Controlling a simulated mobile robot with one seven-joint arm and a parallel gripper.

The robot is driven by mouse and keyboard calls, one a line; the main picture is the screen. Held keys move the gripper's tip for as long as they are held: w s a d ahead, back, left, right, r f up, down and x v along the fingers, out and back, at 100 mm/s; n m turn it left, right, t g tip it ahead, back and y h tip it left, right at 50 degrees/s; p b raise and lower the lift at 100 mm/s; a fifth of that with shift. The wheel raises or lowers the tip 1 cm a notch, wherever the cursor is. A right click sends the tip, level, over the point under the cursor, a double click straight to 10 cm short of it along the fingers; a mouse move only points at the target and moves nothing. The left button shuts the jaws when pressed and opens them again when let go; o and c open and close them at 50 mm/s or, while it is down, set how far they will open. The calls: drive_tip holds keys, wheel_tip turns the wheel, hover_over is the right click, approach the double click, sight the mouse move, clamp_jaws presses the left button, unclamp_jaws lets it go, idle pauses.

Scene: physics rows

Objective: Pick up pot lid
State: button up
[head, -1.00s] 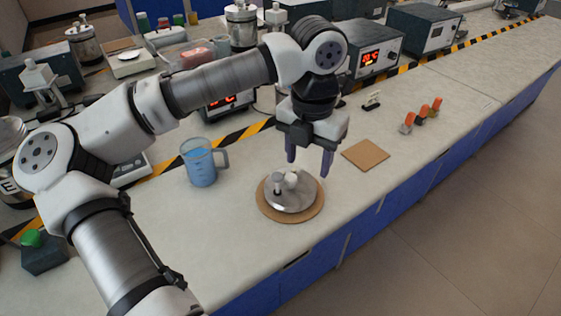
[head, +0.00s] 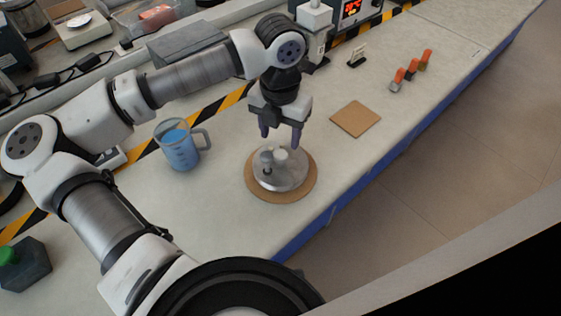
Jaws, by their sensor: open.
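The pot lid (head: 284,180) is a round, shiny metal disc with a pale knob and a darker small post on top. It lies flat on a round brown board (head: 293,195) near the front edge of the bench. I cannot tell whether anything is under the lid. My gripper (head: 282,142) points down with its two dark fingers apart and nothing between them. In the head view it hangs just above and behind the lid, and its fingertips look clear of the knob.
A jug of blue liquid (head: 180,148) stands left of the lid. A square brown board (head: 355,119) lies to the right.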

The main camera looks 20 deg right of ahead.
drive_tip(key=shift+s+f+p, duration=0.15)
drive_tip(key=shift+f+p, duration=0.95)
drive_tip(key=shift+f, duration=1.65)
clamp_jaws()
